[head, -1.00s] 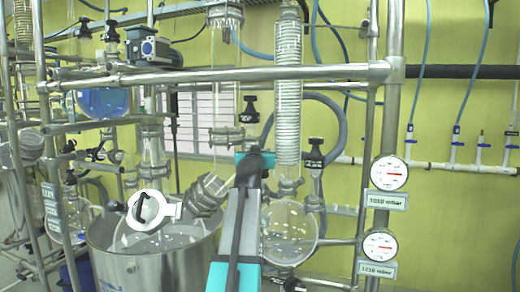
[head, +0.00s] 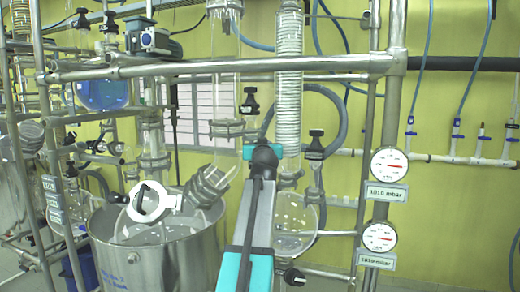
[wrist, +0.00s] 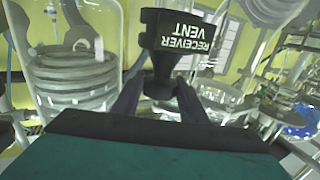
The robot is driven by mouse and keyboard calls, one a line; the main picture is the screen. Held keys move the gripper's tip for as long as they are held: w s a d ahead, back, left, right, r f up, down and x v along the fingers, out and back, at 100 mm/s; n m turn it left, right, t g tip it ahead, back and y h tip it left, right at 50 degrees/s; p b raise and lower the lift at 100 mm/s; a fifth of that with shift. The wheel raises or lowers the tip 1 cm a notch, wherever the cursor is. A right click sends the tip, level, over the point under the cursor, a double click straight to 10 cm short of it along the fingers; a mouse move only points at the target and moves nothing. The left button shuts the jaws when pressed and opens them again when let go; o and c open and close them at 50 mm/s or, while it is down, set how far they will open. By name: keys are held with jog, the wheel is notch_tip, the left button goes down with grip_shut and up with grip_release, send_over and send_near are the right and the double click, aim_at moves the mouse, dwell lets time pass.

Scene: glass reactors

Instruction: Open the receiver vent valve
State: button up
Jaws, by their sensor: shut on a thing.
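The receiver vent valve has a black handle (wrist: 180,40) with white "RECEIVER VENT" lettering, upside down in the wrist view. My gripper (wrist: 160,90) is shut on the narrow black part below the lettered block, with one dark finger on each side. In the head view my arm hides the gripper and whatever it holds. A round glass flask (head: 294,222) hangs just right of my arm, partly behind it. Whether the valve is open or closed cannot be told.
Black knobs stand left (head: 250,103) and right (head: 315,144) of a coiled glass condenser (head: 289,90). A steel pot (head: 165,258) is left of my arm. A steel frame bar (head: 230,67) crosses above. Two pressure gauges (head: 389,165) (head: 379,237) are at right.

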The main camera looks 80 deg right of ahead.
jog(key=shift+f+n+t+y+b, duration=0.15)
jog(key=shift+n+t+b, duration=0.35)
jog(key=shift+b, duration=1)
jog(key=shift+f+n+t+y+b, duration=0.1)
jog(key=shift+n+t+y+b, duration=0.2)
jog(key=shift+t+b, duration=0.8)
jog(key=shift+r+b, duration=0.2)
jog(key=shift+b, duration=0.45)
jog(key=o, duration=0.9)
jog(key=shift+w, duration=0.15)
jog(key=shift+c, duration=0.2)
jog(key=m+g+p, duration=0.1)
jog(key=g+p, duration=0.1)
jog(key=p, duration=0.2)
jog(key=m+g+h+p, duration=0.1)
jog(key=g+p, duration=0.1)
jog(key=p, duration=0.2)
jog(key=shift+r, duration=0.2)
jog(key=shift+f+m+g+p, duration=0.15)
jog(key=shift+m+g+p, duration=0.3)
jog(key=shift+p, duration=0.35)
jog(key=shift+g+h+p, duration=0.25)
jog(key=shift+g+p, duration=0.2)
jog(key=shift+p, duration=0.2)
